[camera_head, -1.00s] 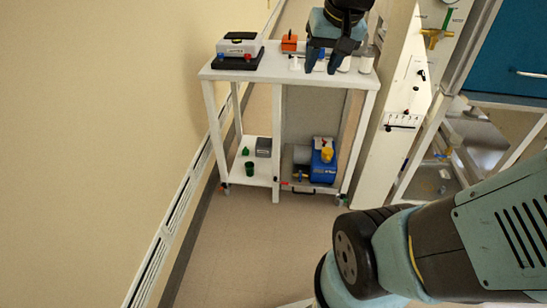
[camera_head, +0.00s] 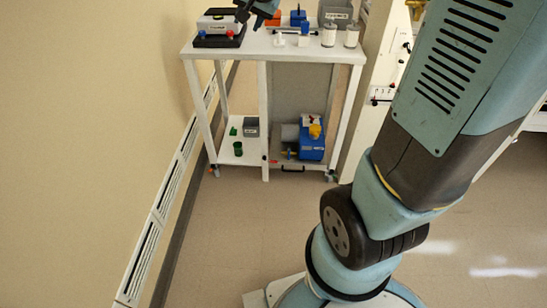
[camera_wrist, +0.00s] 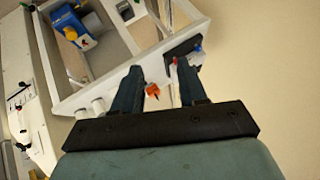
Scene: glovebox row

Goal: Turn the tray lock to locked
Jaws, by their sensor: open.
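No part is clearly marked as the tray lock, and I cannot tell its position. A white panel (camera_head: 383,88) with small black fittings stands right of the white cart (camera_head: 258,73). A grey-white device on a black base (camera_head: 216,41) sits at the left of the cart top, with a red and a blue knob in front. It also shows in the wrist view (camera_wrist: 182,47). My gripper (camera_wrist: 160,66) is open and empty, with the cart behind its fingers. An orange piece (camera_wrist: 152,90) shows between the fingers. In the head view my gripper is partly cut off at the top edge.
White jars (camera_head: 328,35), a blue piece (camera_head: 297,17) and a grey box (camera_head: 335,11) stand on the cart top. A blue machine (camera_head: 312,141) sits on the lower shelf. My arm hides much of the right side. Floor in front of the cart is clear.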

